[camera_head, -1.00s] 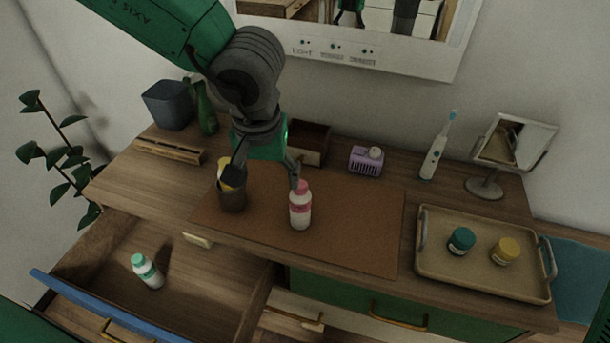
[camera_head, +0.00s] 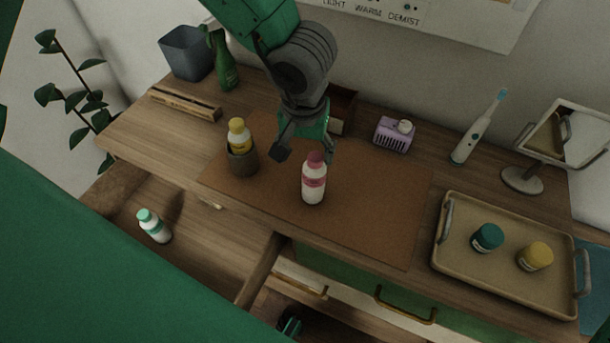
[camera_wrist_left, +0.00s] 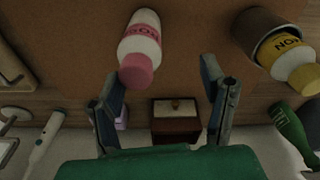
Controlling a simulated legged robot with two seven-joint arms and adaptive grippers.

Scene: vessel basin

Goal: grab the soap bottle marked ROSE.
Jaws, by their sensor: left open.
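The white soap bottle with a pink cap (camera_head: 314,182) stands upright on the brown mat (camera_head: 375,215). In the left wrist view, the pink-capped bottle (camera_wrist_left: 142,42) shows a pink label reading ROSE. My left gripper (camera_head: 304,153) is open and empty, just behind the bottle and apart from it. In the left wrist view, my left gripper's fingers (camera_wrist_left: 163,92) are spread, with the bottle's cap ahead of them and nearer the left finger. A yellow-capped bottle (camera_head: 238,135) stands in a dark cup (camera_head: 243,162) left of the gripper.
A teal-capped bottle (camera_head: 153,226) is in the open drawer at the left. A tray (camera_head: 505,291) with two jars stands at the right. A purple box (camera_head: 394,135), toothbrush (camera_head: 478,130) and mirror (camera_head: 522,180) stand behind. The mat's right side is clear.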

